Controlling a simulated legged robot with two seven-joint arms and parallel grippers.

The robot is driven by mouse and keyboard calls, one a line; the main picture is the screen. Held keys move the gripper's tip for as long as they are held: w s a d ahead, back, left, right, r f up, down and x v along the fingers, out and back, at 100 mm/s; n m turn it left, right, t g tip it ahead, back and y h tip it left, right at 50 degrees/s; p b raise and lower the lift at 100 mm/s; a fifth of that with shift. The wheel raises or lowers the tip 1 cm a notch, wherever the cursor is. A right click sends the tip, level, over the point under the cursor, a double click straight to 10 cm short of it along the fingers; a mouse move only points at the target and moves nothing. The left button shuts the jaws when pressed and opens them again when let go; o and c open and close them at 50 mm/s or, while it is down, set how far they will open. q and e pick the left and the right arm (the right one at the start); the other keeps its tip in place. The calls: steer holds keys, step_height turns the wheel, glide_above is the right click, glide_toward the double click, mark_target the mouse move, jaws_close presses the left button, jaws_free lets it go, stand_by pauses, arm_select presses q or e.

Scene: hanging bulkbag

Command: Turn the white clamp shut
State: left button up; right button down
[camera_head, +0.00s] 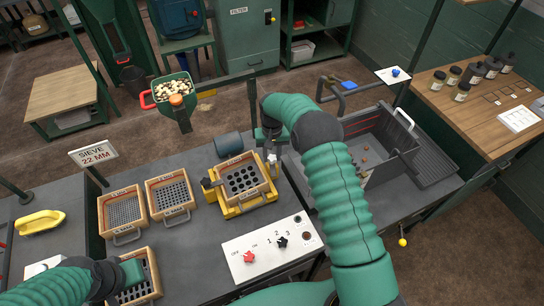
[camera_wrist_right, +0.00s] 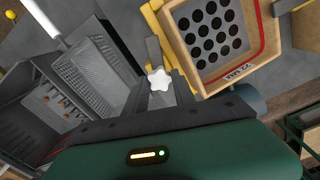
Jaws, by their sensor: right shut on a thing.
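The white clamp (camera_wrist_right: 160,79) is a small star-shaped knob beside the sieve in the right wrist view. My right gripper (camera_wrist_right: 161,84) is shut on it, with grey fingers on both sides. In the head view my right gripper (camera_head: 270,145) reaches down at the right back corner of the sieve and mostly covers the clamp. The wooden sieve (camera_wrist_right: 248,67) with large round holes is labelled 22 MM and sits in a yellow frame (camera_head: 252,205). My left gripper (camera_head: 132,272) is at the lower left over another sieve, its fingers hidden.
A sign reads SIEVE 22 MM (camera_head: 93,152). Finer sieves (camera_head: 122,209) lie to the left. A white control panel (camera_head: 270,250) with red and black knobs is in front. A grey bin (camera_head: 375,125) stands on the right. A green tub of pellets (camera_head: 173,88) is behind.

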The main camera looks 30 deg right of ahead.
mark_target(272, 157)
steer(key=m, duration=0.2)
steer(key=m+b, duration=0.1)
steer(key=shift+s+a+f+m, duration=0.1)
steer(key=shift+a+f+m, duration=0.1)
steer(key=shift+m, duration=0.2)
steer(key=m, duration=0.5)
steer(key=shift+d+r, duration=0.1)
steer(key=shift+r, duration=0.1)
stand_by(0.7)
steer(key=c, duration=1)
jaws_free()
steer(key=shift+c, duration=0.2)
step_height(272, 157, up, 17)
steer(key=b, duration=0.2)
steer(key=shift+w+f, duration=0.2)
